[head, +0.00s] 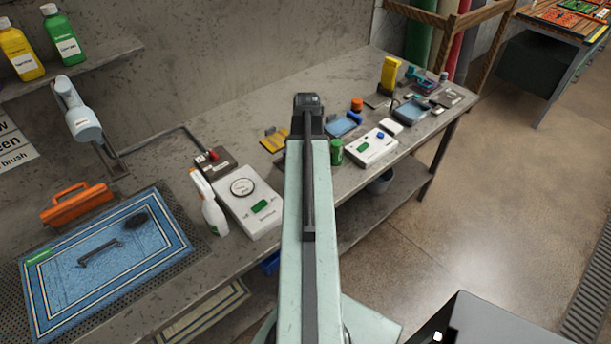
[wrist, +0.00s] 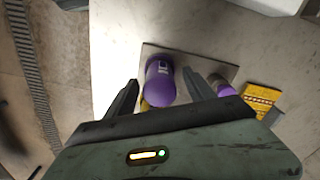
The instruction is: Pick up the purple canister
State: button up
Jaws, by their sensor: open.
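The purple canister (wrist: 159,82) shows in the wrist view, with a pale label on its side. It stands on or over a grey plate (wrist: 190,57) on the bench. My gripper (wrist: 162,84) is open, with one dark finger on each side of the canister in the picture. I cannot tell how far the fingers are from it in depth. A second purple item (wrist: 224,88) shows beyond the right finger, partly hidden. In the head view my arm covers this area and I do not see the canister.
A yellow patterned block (wrist: 262,97) lies right of the plate. In the head view the bench holds a white scale (head: 248,208), a spray bottle (head: 209,207), a green can (head: 336,152), a white device (head: 371,149) and a blue rug (head: 105,262).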

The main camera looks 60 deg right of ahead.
notch_tip(320, 180, down, 3)
jog(key=shift+r+b, duration=0.1)
jog(key=shift+b, duration=0.65)
jog(key=shift+r, duration=0.15)
grip_shut()
notch_tip(320, 180, up, 10)
jog(key=p, duration=1)
jog(key=shift+r+p, duration=0.15)
jog(key=shift+p, duration=0.2)
